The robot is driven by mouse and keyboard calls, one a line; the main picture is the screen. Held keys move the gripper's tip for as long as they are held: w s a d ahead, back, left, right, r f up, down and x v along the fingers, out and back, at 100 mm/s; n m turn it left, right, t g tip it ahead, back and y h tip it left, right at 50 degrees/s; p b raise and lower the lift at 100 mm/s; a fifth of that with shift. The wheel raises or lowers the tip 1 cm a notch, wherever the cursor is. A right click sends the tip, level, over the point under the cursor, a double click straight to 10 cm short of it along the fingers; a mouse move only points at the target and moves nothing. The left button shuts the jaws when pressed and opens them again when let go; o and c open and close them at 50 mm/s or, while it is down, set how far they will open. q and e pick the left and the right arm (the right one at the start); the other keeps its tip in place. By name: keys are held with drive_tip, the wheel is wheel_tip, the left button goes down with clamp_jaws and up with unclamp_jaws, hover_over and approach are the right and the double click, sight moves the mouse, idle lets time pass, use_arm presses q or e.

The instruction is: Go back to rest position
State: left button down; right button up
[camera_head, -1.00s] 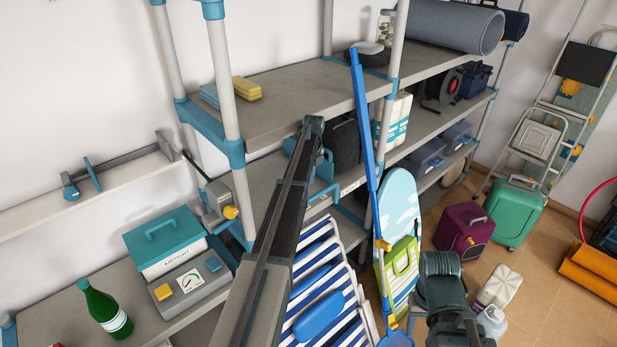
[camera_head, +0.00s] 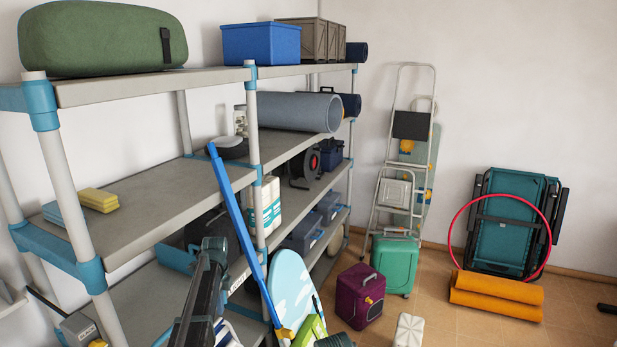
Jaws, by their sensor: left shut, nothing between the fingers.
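My left arm, dark grey, rises from the bottom edge in the head view. My left gripper (camera_head: 213,250) is at its upper end, shut and empty, in front of the grey shelving. Its fingers are hard to make out against the dark arm. Of my right arm only a small dark piece shows at the bottom edge; the right gripper is out of view.
The shelf unit (camera_head: 165,195) fills the left, close to my left arm. A blue pole (camera_head: 235,222) and surfboard-patterned board (camera_head: 291,285) stand beside it. A purple case (camera_head: 359,297), green suitcase (camera_head: 394,266) and orange rolls (camera_head: 495,297) sit on the floor.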

use_arm(q)
drive_tip(key=s+d+f+n+b, duration=0.4)
drive_tip(key=s+d, duration=0.4)
drive_tip(key=s, duration=0.3)
drive_tip(key=s+d+f+n+b, duration=0.5)
drive_tip(key=s+d+f+n, duration=0.1)
drive_tip(key=s, duration=0.5)
drive_tip(key=s+d+f+n+b, duration=0.4)
drive_tip(key=s+d+f+b, duration=0.1)
drive_tip(key=s+d, duration=0.4)
drive_tip(key=shift+s+d+f+n+y, duration=0.15)
drive_tip(key=shift+s+d+n+y, duration=0.2)
drive_tip(key=shift+s, duration=0.8)
